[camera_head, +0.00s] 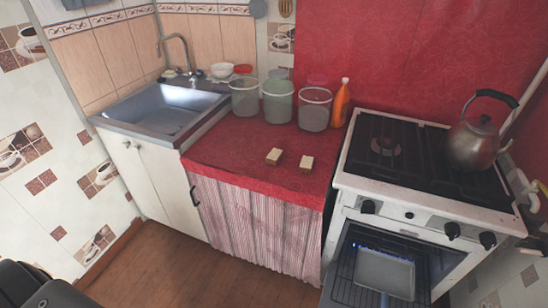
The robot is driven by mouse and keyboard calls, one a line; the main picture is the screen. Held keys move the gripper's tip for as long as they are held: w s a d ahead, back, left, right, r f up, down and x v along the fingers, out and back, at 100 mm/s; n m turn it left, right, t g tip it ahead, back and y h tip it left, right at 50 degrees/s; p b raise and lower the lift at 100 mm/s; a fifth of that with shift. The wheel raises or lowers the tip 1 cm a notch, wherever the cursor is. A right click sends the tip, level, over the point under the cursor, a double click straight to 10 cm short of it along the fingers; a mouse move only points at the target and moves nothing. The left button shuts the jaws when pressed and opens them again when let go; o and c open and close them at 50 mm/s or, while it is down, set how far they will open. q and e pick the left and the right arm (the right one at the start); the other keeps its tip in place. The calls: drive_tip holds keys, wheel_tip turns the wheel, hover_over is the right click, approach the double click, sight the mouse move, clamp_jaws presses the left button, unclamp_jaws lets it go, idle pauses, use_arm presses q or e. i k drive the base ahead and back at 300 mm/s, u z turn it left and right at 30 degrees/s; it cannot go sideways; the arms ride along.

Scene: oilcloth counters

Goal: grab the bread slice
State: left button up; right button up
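Two small pieces with pale tops and brown edges lie on the red oilcloth counter (235,150), near its front edge. They look like bread slices: the left slice (273,156) and the right slice (306,163). They lie side by side with a small gap between them. Nothing covers either one. Neither of my grippers can be made out in the head view.
Several lidded containers (314,110) and an orange bottle (340,103) stand behind the slices. A metal sink (165,108) is to the left. A stove (430,158) with a kettle (473,143) is to the right, its oven open with a tray (384,274). Floor (170,270) in front is clear.

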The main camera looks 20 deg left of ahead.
sight(275, 155)
drive_tip(key=k, duration=1.3)
drive_tip(key=z, duration=0.55)
drive_tip(key=i, duration=1.5)
drive_tip(key=u, duration=0.5)
